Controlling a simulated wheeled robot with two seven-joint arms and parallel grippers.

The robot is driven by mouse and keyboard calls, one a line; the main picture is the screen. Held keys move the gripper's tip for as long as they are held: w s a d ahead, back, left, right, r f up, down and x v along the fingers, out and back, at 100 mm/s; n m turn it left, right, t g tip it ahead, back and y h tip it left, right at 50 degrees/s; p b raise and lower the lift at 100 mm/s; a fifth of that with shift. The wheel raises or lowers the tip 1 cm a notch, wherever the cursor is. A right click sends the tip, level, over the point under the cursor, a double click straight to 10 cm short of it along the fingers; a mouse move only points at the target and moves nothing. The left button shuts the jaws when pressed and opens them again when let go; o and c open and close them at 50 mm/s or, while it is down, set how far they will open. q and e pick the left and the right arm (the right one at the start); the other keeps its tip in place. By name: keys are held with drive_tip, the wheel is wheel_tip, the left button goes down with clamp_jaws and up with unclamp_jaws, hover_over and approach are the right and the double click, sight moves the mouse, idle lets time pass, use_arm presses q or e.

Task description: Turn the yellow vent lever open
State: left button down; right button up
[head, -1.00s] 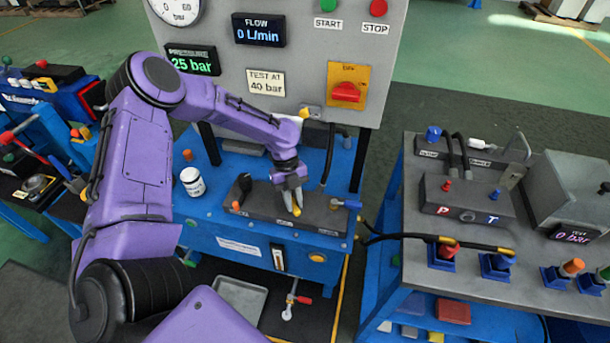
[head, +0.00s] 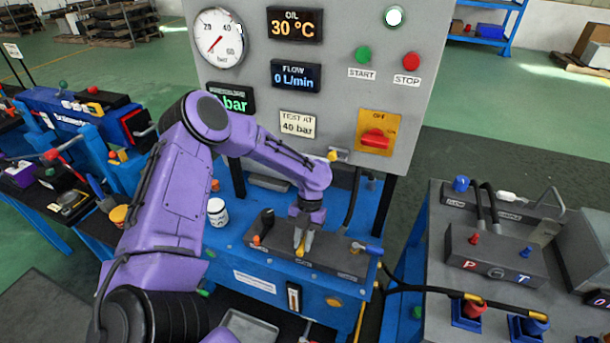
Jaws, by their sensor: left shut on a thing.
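The yellow vent lever (head: 300,251) sits on the dark manifold block on the blue bench, below the grey panel. My left gripper (head: 304,246) comes down from above with its fingers around the lever and is shut on it. Only the yellow tip shows below the fingers; the lever's base and exact angle are partly hidden. My right gripper is not in view.
A white jar (head: 217,213) stands left of the block. The grey panel (head: 330,95) behind carries a gauge, displays, buttons and a red switch (head: 375,139). A second bench (head: 440,262) with hoses and fittings is at right. My arm hides part of the pressure display.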

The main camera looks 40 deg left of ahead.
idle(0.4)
use_arm(q)
drive_tip(key=c, duration=1)
unclamp_jaws()
